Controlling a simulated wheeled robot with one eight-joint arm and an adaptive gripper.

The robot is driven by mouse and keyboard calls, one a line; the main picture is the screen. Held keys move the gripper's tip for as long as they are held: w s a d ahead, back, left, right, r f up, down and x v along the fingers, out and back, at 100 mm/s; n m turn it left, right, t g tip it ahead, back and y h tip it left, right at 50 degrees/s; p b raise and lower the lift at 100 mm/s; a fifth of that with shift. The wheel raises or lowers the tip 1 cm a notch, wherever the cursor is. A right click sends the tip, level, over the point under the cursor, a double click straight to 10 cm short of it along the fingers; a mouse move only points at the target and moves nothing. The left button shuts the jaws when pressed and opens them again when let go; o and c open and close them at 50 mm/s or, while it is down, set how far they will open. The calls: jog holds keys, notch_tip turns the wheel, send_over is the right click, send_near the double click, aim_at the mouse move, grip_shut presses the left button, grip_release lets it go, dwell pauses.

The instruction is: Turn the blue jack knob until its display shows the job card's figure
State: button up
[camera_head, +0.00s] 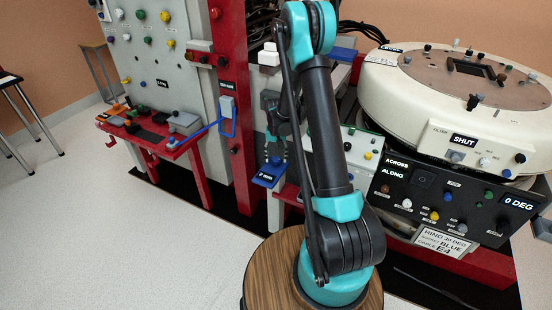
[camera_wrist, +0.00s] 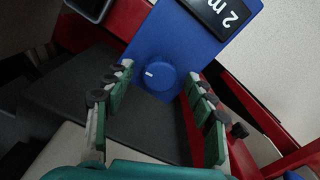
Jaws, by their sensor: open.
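The blue jack (camera_head: 269,172) sits low beside the red post in the head view. In the wrist view its blue plate (camera_wrist: 150,38) carries a round blue knob (camera_wrist: 158,77) with a white mark pointing left. Its black display (camera_wrist: 222,12) is cut by the picture edge; "2 m" shows. My gripper (camera_wrist: 160,80) is open, its fingers on either side of the knob with gaps visible. In the head view my gripper (camera_head: 276,143) points down over the jack. A white job card (camera_head: 442,243) reads "RING 30 DEG", "BLUE" and "CABLE E4"; no jack figure is legible.
The red post (camera_head: 232,90) and a blue cable handle (camera_head: 228,122) stand left of my gripper. The round white gantry unit (camera_head: 450,95), marked "SHUT", and a black panel (camera_head: 450,195) reading "0 DEG" fill the right. Open floor (camera_head: 100,230) lies at left.

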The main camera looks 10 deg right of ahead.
aim_at(276, 159)
notch_tip(276, 159, up, 12)
jog(key=shift+f, duration=0.25)
dwell(0.4)
jog(key=s+d+r+n+t, duration=0.1)
jog(key=s+r, duration=0.2)
jog(key=s, duration=0.4)
jog(key=s+d+r+t, duration=0.1)
jog(key=s+d+r, duration=0.1)
jog(key=s+r, duration=0.35)
jog(key=s+f+t, duration=0.1)
jog(key=s, duration=0.8)
jog(key=s+d+f+n+t, duration=0.1)
jog(key=s+f, duration=0.1)
jog(key=s, duration=0.7)
jog(key=shift+d+f, duration=0.25)
jog(key=shift+c, duration=0.5)
